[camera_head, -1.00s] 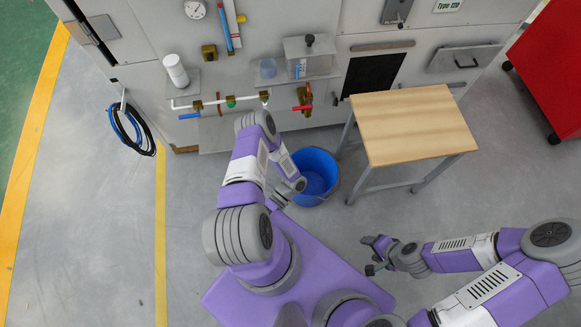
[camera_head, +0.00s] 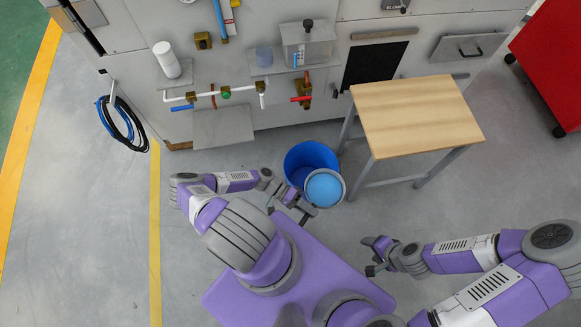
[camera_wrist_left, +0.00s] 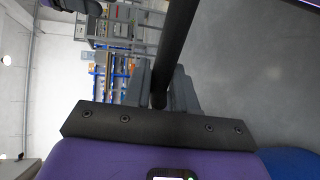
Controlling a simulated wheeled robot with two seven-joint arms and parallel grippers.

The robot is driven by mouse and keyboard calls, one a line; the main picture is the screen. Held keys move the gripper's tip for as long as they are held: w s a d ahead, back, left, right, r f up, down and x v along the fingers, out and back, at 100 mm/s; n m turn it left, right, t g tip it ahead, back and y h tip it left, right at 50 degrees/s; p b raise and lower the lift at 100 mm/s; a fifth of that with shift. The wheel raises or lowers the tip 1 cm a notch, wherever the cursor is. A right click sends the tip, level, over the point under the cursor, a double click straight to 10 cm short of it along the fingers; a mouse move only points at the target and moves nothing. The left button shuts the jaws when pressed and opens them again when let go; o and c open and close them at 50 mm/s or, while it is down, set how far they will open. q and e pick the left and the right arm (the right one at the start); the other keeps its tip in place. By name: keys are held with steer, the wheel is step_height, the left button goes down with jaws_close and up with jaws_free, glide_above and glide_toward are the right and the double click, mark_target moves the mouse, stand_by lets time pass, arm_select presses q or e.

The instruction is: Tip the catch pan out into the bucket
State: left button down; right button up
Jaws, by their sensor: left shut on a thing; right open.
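The catch pan (camera_head: 325,188) is a round pan with a grey rim and a light blue, water-like surface inside. It shows in the head view over the front right rim of the blue bucket (camera_head: 300,153), which stands on the floor. My left gripper (camera_head: 304,209) is just left of the pan, shut on its handle. In the left wrist view a dark bar, the handle (camera_wrist_left: 177,40), runs between the fingers. I cannot tell how far the pan is tilted. My right gripper (camera_head: 372,256) is open and empty, right of my base.
A wooden-topped table (camera_head: 415,115) stands right of the bucket. Behind is a grey wall panel with pipes, a red-handled valve (camera_head: 302,99) and a low grey shelf (camera_head: 222,128). A hose coil (camera_head: 122,125) hangs at left. A red cabinet (camera_head: 550,65) is far right.

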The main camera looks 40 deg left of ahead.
arm_select(q)
steer(key=w+a+n+t+y+b, duration=0.1)
steer(key=w+a+n+t+y, duration=0.1)
steer(key=a, duration=0.5)
steer(key=w+a+n+t+y+b, duration=0.1)
steer(key=w+a+n+t+y, duration=0.2)
steer(key=a+n+t, duration=0.3)
steer(key=shift+w+a+f+n+t+b, duration=0.4)
steer(key=shift+w+a+t, duration=0.4)
steer(key=shift+t, duration=0.4)
steer(key=shift+s+d, duration=0.1)
steer(key=shift+g+y, duration=0.6)
steer(key=shift+y, duration=0.1)
steer(key=shift+d+f, duration=0.1)
steer(key=shift+f, duration=1.95)
steer(key=shift+w+d+r+g+y+p, duration=0.3)
steer(key=shift+r+g+y+p, duration=0.25)
steer(key=shift+p, duration=1.6)
steer(key=shift+w+d+r+g+y+p, duration=0.2)
steer(key=shift+r+g+y+p, duration=0.3)
steer(key=shift+p, duration=1.6)
